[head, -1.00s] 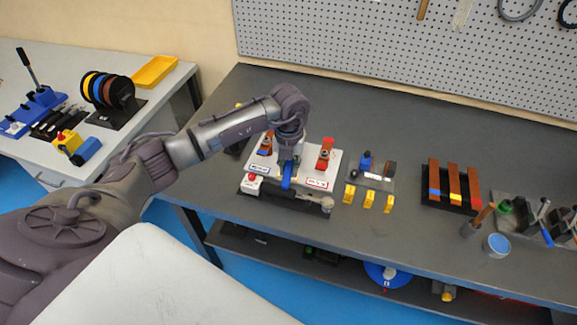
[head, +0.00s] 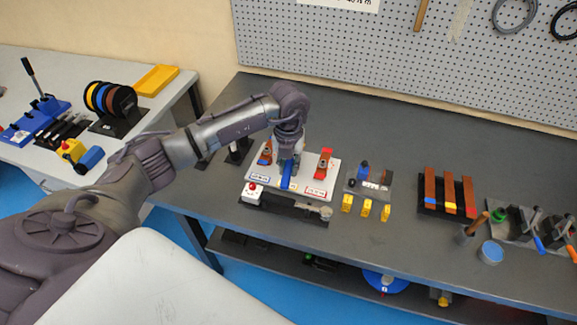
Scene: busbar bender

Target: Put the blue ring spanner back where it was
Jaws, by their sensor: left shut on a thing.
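My left gripper (head: 288,158) points down over the white-topped fixture (head: 313,169) on the dark bench. It is shut on a narrow blue piece, which looks like the blue ring spanner (head: 288,173). The spanner's lower end shows below the fingers, between the fixture's two labels. Its ring end cannot be made out, and I cannot tell whether it touches the plate. My right gripper is not in view.
A red button box (head: 252,193) sits at the fixture's front left. Right of the fixture are a small tool stand (head: 367,182) and several yellow blocks (head: 366,208). A rack of coloured bars (head: 447,192) stands farther right. The bench behind is clear up to the pegboard (head: 420,60).

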